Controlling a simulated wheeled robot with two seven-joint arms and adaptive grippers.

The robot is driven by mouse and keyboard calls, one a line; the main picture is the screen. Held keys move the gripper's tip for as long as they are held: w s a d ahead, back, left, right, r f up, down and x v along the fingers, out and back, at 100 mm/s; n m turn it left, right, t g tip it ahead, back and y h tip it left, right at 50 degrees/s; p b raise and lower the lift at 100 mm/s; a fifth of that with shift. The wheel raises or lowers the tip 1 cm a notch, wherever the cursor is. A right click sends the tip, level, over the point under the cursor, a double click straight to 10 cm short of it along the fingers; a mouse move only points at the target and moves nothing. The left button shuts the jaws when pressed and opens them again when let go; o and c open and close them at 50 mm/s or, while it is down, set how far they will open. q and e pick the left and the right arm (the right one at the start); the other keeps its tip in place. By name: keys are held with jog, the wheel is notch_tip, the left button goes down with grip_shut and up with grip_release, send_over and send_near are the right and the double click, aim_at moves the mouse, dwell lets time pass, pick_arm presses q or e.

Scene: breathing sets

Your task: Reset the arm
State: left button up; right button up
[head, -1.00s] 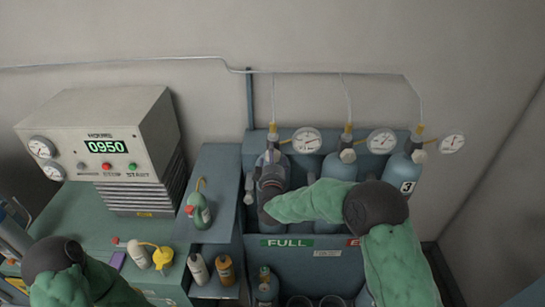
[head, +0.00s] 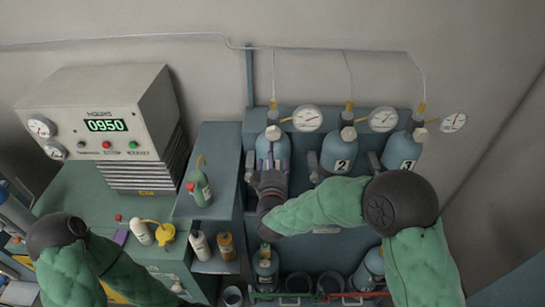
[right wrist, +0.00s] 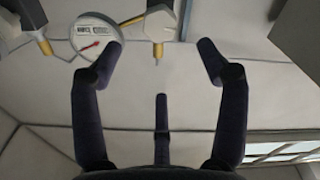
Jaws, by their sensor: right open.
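My right arm, in a green padded sleeve, reaches across the cylinder rack from the right. Its dark gripper (head: 271,180) is in front of the lower part of the leftmost cylinder (head: 265,150) and hides some of it. In the right wrist view the same gripper (right wrist: 161,50) has its fingers spread, with nothing between them. A gauge (right wrist: 95,36) and a yellow fitting (right wrist: 158,50) show beyond the fingertips. My left arm comes in at the lower left of the head view, and its gripper is out of the frame.
Cylinders 2 (head: 340,150) and 3 (head: 402,150) stand in the rack to the right, under gauges and hoses. A panel (head: 105,125) reading 0950 is at the left. Small bottles (head: 200,245) stand near the rack, and bins (head: 298,283) lie below.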

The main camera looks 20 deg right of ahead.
jog(key=shift+f, duration=0.1)
dwell(0.3)
jog(key=s+a+f+m+g+y+b, duration=0.1)
jog(key=s+a+f+g+y+b, duration=0.2)
jog(key=f, duration=1.2)
jog(key=s+f+m+g+y+b, duration=0.1)
jog(key=s+f+g+y+b, duration=0.3)
jog(key=f, duration=1.1)
jog(key=s+a+f+m+g+y+b, duration=0.1)
jog(key=s+a+f+m+g+b, duration=0.1)
jog(key=s+f+g, duration=0.3)
jog(key=s+a+f+m+g+y+b, duration=0.1)
jog(key=s+f+g, duration=0.4)
jog(key=s+f, duration=0.9)
jog(key=s+a+m, duration=0.1)
jog(key=s, duration=0.3)
jog(key=shift+s+a+b, duration=0.15)
jog(key=shift+b, duration=0.2)
